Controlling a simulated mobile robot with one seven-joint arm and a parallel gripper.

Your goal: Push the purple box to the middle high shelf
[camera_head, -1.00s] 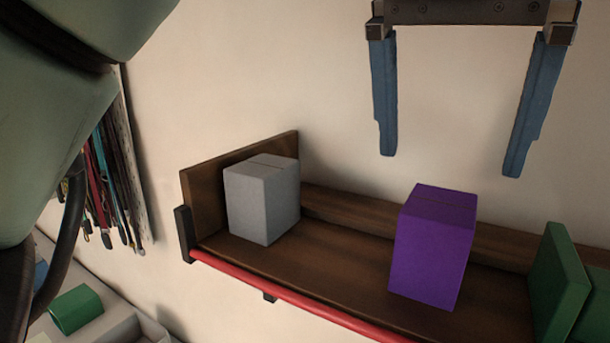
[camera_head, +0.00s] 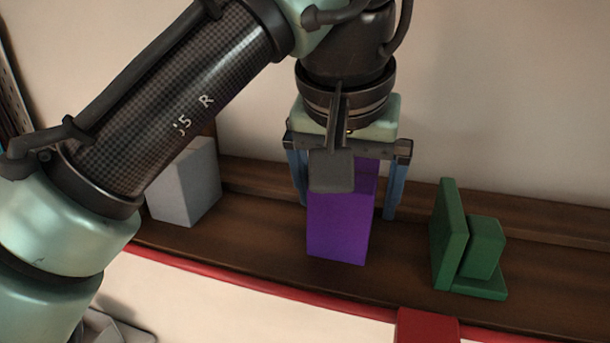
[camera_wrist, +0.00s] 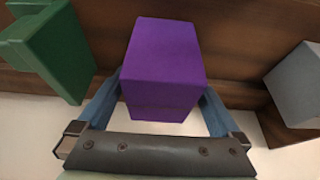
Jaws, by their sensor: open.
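The purple box (camera_head: 338,226) stands upright on a brown wooden shelf (camera_head: 265,238), between a grey box and a green object. My gripper (camera_head: 346,205) is over it from above, with one blue finger on each side of the box. In the wrist view the purple box (camera_wrist: 163,65) lies between the two open fingers (camera_wrist: 162,108). Whether the fingers touch its sides cannot be told. The upper part of the box is partly hidden by my wrist in the head view.
A grey box (camera_head: 186,184) stands left of the purple box, partly behind my arm. A green bookend-like object (camera_head: 449,235) with a green block stands to the right. A red strip (camera_head: 240,283) runs along the shelf's front edge. Bare shelf lies on both sides of the purple box.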

